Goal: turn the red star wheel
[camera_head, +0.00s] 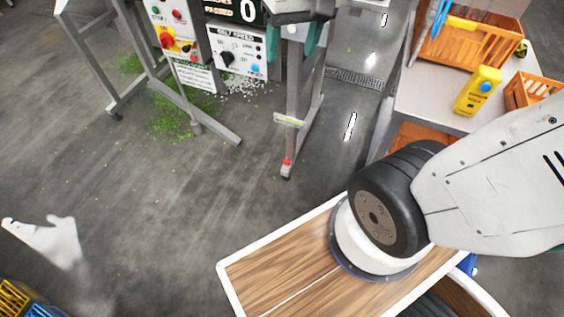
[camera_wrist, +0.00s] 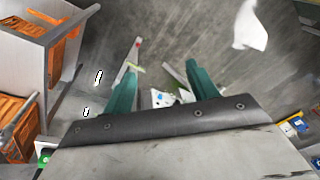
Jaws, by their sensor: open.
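I cannot clearly identify the red star wheel. A red knob on a yellow plate (camera_head: 168,40) is on the control box at the upper left of the head view, but its shape is too small to settle. My gripper (camera_wrist: 163,70) shows in the wrist view as two teal fingers standing apart with nothing between them. Farther off, between and beyond them, is a pale panel (camera_wrist: 163,98), partly hidden by the finger mount. In the head view, teal fingers hang at the top centre, near the white dial panel (camera_head: 238,53); they look like my gripper's.
A metal stand (camera_head: 291,105) has legs on the floor, with green scraps (camera_head: 180,118) beneath. At right, a table (camera_head: 425,105) bears a yellow bottle (camera_head: 478,90) and an orange crate (camera_head: 470,45). A white scrap (camera_head: 48,240) lies at left. The middle-left floor is mostly clear.

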